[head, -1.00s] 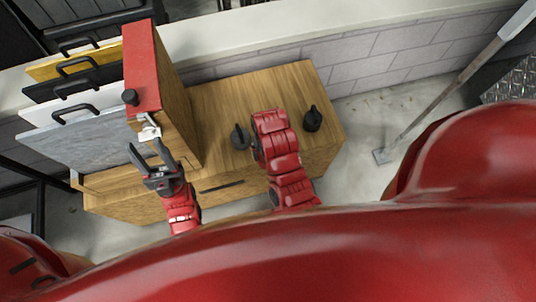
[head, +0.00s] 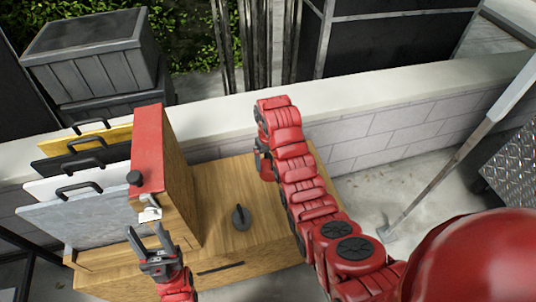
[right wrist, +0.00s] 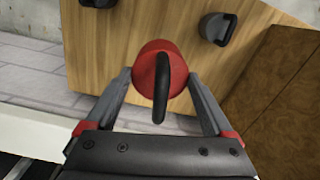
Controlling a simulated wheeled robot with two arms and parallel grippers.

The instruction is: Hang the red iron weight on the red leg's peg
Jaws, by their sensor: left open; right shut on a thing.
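The red iron weight (right wrist: 174,52) with its black loop handle (right wrist: 160,92) sits between the fingers of my right gripper (right wrist: 158,78) in the right wrist view. In the head view, my right gripper (head: 263,158) is mostly hidden by its own arm, above the back of the wooden base. The red leg (head: 149,140) is a wooden block with a red face and stands at the left of the base. My left gripper (head: 152,248) is open and empty, just below a white fitting (head: 151,214) on the leg.
A black weight (head: 241,219) stands on the wooden base (head: 225,190); a black weight (right wrist: 217,28) also shows in the right wrist view. Several handled panels, one yellow (head: 85,139), stand left of the leg. A low wall (head: 390,112) runs behind. The base between leg and right arm is mostly clear.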

